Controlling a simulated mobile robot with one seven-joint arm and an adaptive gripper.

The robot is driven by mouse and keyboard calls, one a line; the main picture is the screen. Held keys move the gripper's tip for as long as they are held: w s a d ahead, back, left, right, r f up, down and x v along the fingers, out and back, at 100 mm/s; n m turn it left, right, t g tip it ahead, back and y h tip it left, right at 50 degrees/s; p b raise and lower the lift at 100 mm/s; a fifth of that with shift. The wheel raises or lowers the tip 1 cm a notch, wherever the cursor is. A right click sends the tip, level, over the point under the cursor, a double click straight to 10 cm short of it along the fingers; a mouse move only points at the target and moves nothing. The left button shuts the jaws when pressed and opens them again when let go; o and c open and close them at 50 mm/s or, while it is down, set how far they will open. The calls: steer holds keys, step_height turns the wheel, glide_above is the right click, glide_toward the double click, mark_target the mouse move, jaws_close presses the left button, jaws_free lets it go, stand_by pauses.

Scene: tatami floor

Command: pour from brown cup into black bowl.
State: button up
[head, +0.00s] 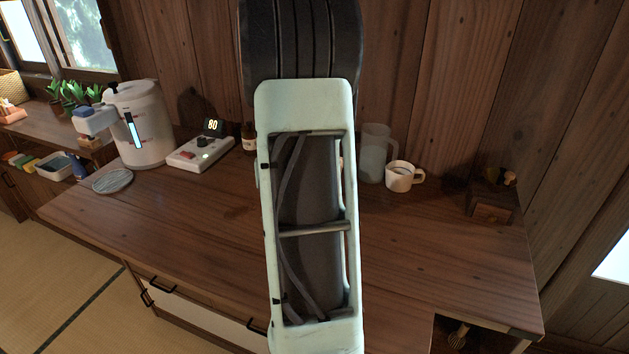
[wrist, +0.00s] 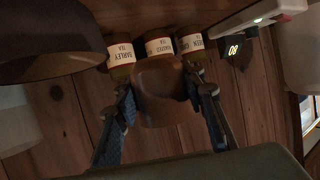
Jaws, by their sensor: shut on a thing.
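In the wrist view, which looks upside down, my gripper (wrist: 158,88) has its two blue-padded fingers on either side of the brown cup (wrist: 165,98). The fingers are shut on the cup. Its contents do not show, and I cannot tell how far it tilts. A large dark round vessel (wrist: 50,45), which looks like the black bowl, fills the upper left of the wrist view, apart from the cup. In the head view my arm hides the gripper, cup and bowl.
Labelled tea jars (wrist: 160,47) stand behind the cup. On the wooden counter (head: 180,225) are a white kettle (head: 138,125), a control box (head: 200,152), a striped coaster (head: 113,181), a clear pitcher (head: 374,155), a white mug (head: 402,177) and a wooden box (head: 490,204). The counter's front left is clear.

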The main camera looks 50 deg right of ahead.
steer(key=f, duration=0.1)
steer(key=w+f+m+b, duration=0.1)
steer(key=f+g+h, duration=0.1)
steer(key=shift+w+a+f, duration=0.1)
steer(key=shift+w+f, duration=0.05)
steer(key=shift+w, duration=0.15)
steer(key=shift+w+a+f+m+g+h+b, duration=0.2)
steer(key=shift+f+m+g+h+b, duration=0.15)
steer(key=shift+f, duration=0.25)
steer(key=shift+w+a+f+m+g+h+b, duration=0.2)
steer(key=shift+f+m+g+b, duration=0.1)
steer(key=shift+f+m, duration=0.25)
